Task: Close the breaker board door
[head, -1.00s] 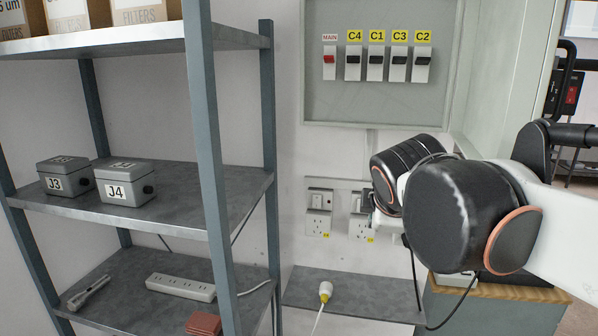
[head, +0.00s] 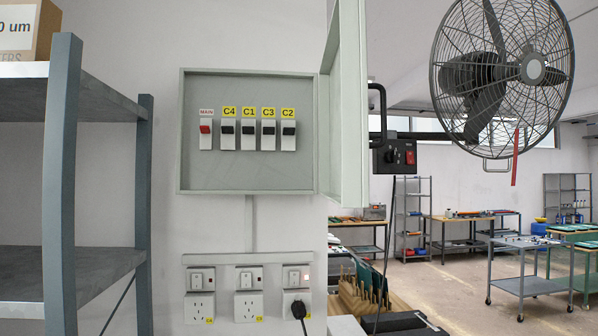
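The breaker board (head: 218,166) is a shallow grey box on the white wall, left of the middle in the head view. Its row of switches shows: a red MAIN switch (head: 206,129) and dark switches under yellow labels C4, C1, C3 and C2. The breaker board door (head: 349,110) stands wide open, hinged at the box's right side and swung outward toward me. Its top runs past the upper part of the picture. My gripper and arm are not in view.
A grey metal shelf rack (head: 62,180) stands close on the left. Below the board are sockets (head: 248,306), the right one holding a black plug (head: 298,309). A caged fan (head: 500,75) is at the upper right. Open floor and workbenches lie beyond.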

